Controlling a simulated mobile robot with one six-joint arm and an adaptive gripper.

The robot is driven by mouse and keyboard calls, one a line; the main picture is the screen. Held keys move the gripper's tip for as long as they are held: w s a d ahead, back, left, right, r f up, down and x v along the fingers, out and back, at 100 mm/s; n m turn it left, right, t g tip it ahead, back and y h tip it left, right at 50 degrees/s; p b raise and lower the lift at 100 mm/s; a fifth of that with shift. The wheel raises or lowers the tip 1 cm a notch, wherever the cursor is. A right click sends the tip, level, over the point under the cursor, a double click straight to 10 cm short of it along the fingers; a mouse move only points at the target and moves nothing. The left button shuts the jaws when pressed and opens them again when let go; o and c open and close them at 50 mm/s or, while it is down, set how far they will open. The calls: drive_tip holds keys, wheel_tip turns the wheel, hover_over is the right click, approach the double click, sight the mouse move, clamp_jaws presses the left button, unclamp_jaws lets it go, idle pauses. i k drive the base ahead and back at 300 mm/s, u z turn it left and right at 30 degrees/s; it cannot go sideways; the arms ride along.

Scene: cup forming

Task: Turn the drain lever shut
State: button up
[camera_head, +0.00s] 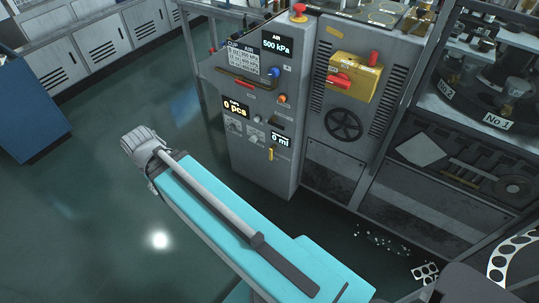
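A small yellow lever (270,154) is on the lower front of the grey machine cabinet (262,175), just below and left of a display (281,139) that appears to read 0 ml. It looks like the drain lever. Its handle points straight down, roughly upright along the panel. Nothing touches it. The valve itself is too small to make out. My gripper is not in view, so I cannot tell whether it is open or shut.
A long turquoise surface (193,208) with a grey rod and dark bar on it (225,210) lies before the cabinet. A red button (299,8) tops the cabinet. A handwheel (343,124) is to the right. Scraps litter the floor at right; floor at left is clear.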

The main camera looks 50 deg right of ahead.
sight(272, 149)
drive_tip(key=z, duration=0.1)
drive_tip(key=k, duration=1.1)
drive_tip(key=z, duration=1.45)
drive_tip(key=i, duration=1)
drive_tip(key=u, duration=0.05)
